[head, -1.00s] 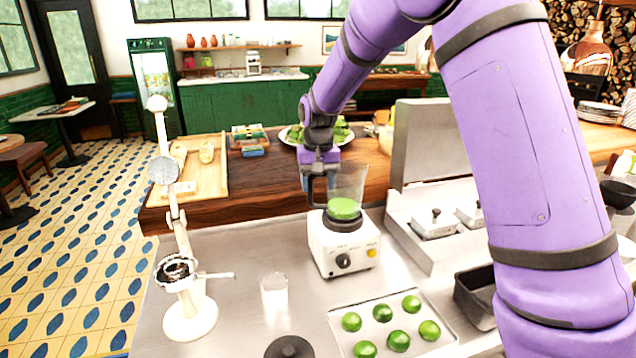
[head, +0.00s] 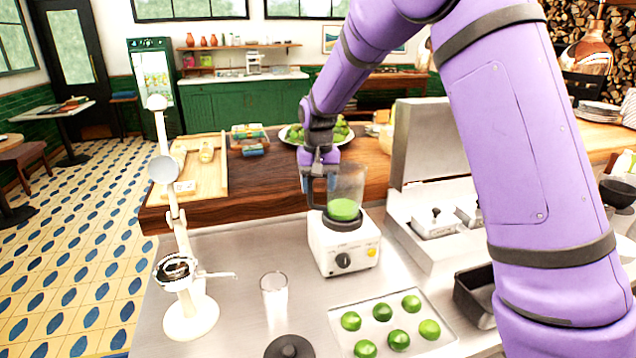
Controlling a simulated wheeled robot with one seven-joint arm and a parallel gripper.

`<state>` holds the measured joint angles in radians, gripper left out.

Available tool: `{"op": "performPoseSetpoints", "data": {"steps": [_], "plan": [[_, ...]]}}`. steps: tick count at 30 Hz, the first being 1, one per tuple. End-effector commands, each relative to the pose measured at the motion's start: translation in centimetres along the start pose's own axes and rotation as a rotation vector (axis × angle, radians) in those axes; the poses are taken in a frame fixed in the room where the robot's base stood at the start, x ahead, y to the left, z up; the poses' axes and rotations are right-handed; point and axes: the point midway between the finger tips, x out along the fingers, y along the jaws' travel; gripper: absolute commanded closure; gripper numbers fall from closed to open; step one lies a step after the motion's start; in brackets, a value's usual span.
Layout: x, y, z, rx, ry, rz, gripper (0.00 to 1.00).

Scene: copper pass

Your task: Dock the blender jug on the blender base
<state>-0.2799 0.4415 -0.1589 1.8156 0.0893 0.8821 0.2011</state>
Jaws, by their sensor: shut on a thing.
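The blender jug (head: 346,190) is clear with green contents at its bottom and a dark collar. It stands upright directly over the white blender base (head: 343,245), its collar at the base's top. I cannot tell from this view whether it is fully seated. The base has a dark knob and a yellow button on its front. My gripper (head: 312,186) is shut on the jug's dark handle at the jug's left side. The fingertips are partly hidden against the handle.
A drinking glass (head: 274,294), a dark round lid (head: 290,347) and a tray of limes (head: 378,312) stand in front of the base. A white citrus press (head: 185,290) is at left. A steel container unit (head: 436,222) is close at right.

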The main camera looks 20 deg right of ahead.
Motion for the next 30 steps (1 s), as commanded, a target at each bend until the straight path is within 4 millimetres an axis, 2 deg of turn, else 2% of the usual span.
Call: {"op": "performPoseSetpoints", "data": {"steps": [11,12,13,22,30], "plan": [[0.6,0.0,0.0,0.000,0.001,0.000,0.90],[0.6,0.0,0.0,0.000,0.001,0.000,0.37],[0.6,0.0,0.0,0.000,0.001,0.000,0.31],[0.5,0.0,0.0,0.000,0.000,0.000,0.31],[-1.2,0.0,0.0,0.000,0.001,-0.001,0.31]]}}
